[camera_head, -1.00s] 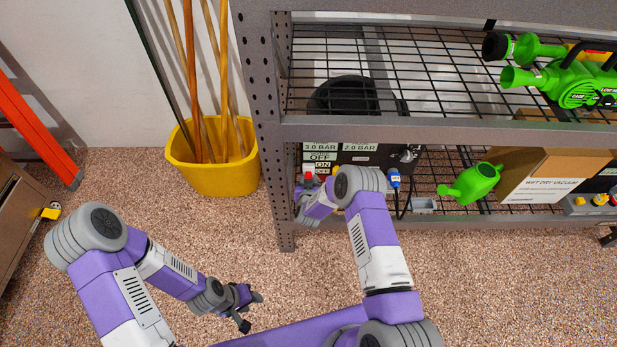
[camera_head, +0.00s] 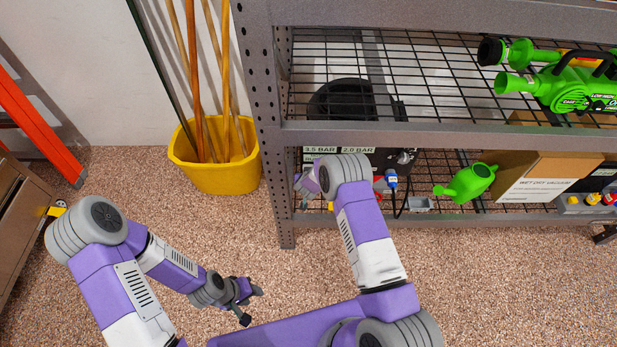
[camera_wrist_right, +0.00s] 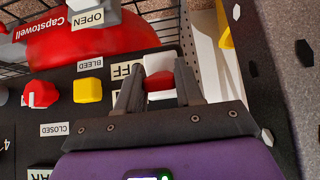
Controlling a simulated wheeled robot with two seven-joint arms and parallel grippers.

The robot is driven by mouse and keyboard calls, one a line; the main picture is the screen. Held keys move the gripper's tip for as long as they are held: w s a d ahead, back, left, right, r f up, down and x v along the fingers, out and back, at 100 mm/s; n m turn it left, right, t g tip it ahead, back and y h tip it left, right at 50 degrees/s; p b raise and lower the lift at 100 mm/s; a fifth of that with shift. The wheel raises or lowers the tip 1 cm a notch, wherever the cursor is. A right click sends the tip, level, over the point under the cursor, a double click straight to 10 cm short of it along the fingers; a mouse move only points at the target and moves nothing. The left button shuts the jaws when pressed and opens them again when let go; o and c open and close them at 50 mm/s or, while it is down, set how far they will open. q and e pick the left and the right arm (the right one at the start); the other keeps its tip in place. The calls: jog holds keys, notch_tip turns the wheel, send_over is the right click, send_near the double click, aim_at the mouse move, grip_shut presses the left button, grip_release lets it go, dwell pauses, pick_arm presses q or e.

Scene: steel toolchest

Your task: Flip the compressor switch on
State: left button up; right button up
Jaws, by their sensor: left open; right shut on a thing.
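The compressor's black front panel (camera_wrist_right: 70,110) fills the left of the right wrist view, with its red tank behind. A red and white switch (camera_wrist_right: 158,64) sits beside a partly covered "OFF" label. My right gripper (camera_wrist_right: 160,84) is at this switch, with one finger on each side, shut on it. Whether it is flipped on or off I cannot tell. In the head view the compressor (camera_head: 375,155) is on the lower shelf, and my right forearm hides the switch and most of the gripper. My left gripper (camera_head: 248,302) is open and empty above the floor.
A red knob (camera_wrist_right: 40,94) and a yellow knob (camera_wrist_right: 88,90) are near the switch. The shelf's perforated post (camera_head: 265,130) stands close left of my right arm. A yellow bucket (camera_head: 215,175), green watering can (camera_head: 470,182) and cardboard box (camera_head: 545,170) are nearby.

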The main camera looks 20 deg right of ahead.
jog(key=o, duration=1)
jog(key=shift+o, duration=0.2)
jog(key=shift+r, duration=0.1)
jog(key=p+v, duration=0.2)
jog(key=v, duration=0.5)
jog(key=shift+s, duration=0.2)
jog(key=shift+r, duration=0.1)
jog(key=s+a+g+y, duration=0.3)
jog(key=s, duration=1.3)
jog(key=s+a+g+y, duration=0.3)
jog(key=s+a+g, duration=0.1)
jog(key=s, duration=1.2)
jog(key=shift+s+f+n, duration=0.3)
jog(key=shift+f, duration=0.1)
